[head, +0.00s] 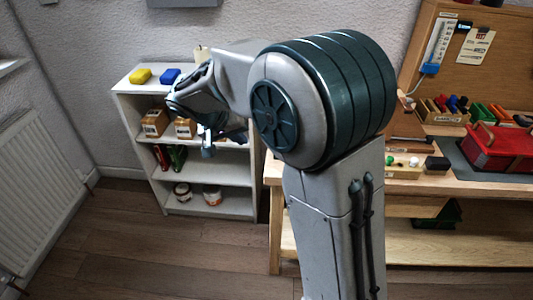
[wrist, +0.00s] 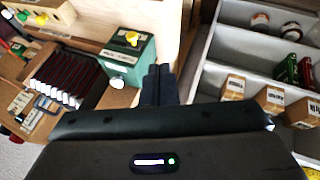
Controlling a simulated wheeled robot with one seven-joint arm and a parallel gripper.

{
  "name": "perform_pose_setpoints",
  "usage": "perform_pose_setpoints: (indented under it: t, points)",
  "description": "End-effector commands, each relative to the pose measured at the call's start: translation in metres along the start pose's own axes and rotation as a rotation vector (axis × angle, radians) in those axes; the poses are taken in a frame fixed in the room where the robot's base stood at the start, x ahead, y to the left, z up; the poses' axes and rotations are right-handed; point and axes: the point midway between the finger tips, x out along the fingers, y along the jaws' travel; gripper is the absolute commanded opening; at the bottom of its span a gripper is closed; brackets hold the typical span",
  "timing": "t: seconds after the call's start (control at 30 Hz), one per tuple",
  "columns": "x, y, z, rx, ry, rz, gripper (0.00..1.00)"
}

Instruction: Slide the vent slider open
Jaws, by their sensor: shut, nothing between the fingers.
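I cannot make out the vent slider for certain in either view. A grey-framed fixture (head: 183,3) on the back wall is cut off by the top edge of the head view, and I cannot tell if it is a vent. My gripper (head: 209,148) hangs in front of the white shelf unit in the head view, partly hidden by my arm. In the wrist view its two dark fingers (wrist: 160,84) are together with nothing between them. They point at the gap between the workbench and the shelf unit.
The workbench (head: 470,185) carries a red toolbox (head: 497,148). A green box (wrist: 128,62) lies left of my fingers. Floor (head: 130,250) at front left is clear.

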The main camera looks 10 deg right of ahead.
Motion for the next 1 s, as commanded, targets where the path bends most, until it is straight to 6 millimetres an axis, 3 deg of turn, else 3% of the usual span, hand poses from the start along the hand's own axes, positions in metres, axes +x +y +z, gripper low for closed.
perform_pose_setpoints:
  t: [0.47,0.93,1.0]
  points:
    - [0.009,-0.001,0.0,0.0,0.0,0.004,0.0]
    - [0.101,0.0,0.0,0.0,-0.003,0.003,0.0]
    - [0.106,0.011,0.0,0.003,-0.001,0.004,0.0]
